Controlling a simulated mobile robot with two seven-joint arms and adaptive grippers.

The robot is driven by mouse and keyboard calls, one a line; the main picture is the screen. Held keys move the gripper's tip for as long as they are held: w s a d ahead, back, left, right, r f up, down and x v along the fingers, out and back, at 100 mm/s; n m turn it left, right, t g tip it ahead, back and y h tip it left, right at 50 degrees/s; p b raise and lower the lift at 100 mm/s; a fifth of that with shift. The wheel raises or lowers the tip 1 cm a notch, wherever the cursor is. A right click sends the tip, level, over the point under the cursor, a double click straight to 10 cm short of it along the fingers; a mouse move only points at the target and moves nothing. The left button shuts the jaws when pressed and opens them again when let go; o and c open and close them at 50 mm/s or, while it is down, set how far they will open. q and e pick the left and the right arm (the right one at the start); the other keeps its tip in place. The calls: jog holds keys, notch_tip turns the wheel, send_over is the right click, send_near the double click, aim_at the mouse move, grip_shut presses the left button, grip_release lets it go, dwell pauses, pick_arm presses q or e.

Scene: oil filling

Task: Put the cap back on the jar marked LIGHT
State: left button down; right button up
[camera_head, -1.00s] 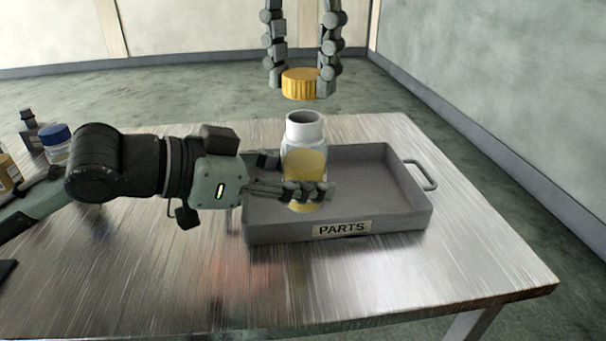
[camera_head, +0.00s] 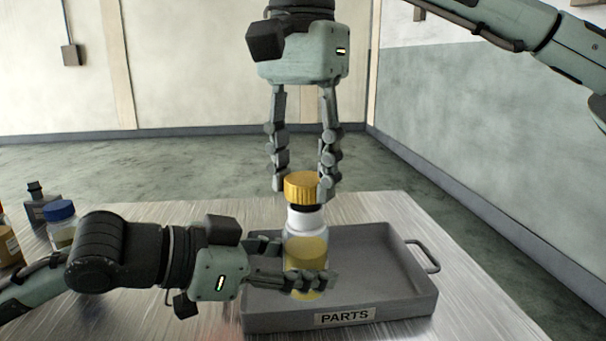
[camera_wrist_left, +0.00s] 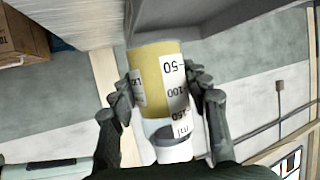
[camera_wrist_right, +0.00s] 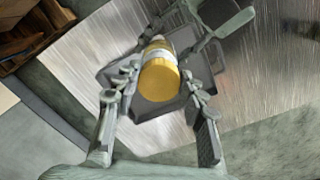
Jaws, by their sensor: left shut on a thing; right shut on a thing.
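A clear jar with yellow contents (camera_head: 306,249) and a white neck stands upright over the tray in the head view. My left gripper (camera_head: 301,264) is shut around its body from the left. In the left wrist view the jar (camera_wrist_left: 150,72) shows a measuring scale and a partly hidden label, whose word I cannot read in full. My right gripper (camera_head: 302,190), pointing down, is shut on the ribbed yellow cap (camera_head: 302,186), directly above the jar's neck. A dark band shows between cap and neck; I cannot tell whether they touch. The cap (camera_wrist_right: 160,84) covers the mouth in the right wrist view.
The grey PARTS tray (camera_head: 400,296) lies on the metal table around the jar. A blue-capped jar (camera_head: 61,222), a dark bottle (camera_head: 38,203) and a yellow-labelled container (camera_head: 9,246) stand at the left edge. The table right of the tray is clear.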

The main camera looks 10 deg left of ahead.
aim_at(306, 250)
jog(key=shift+f, duration=0.85)
jog(key=shift+f, duration=0.55)
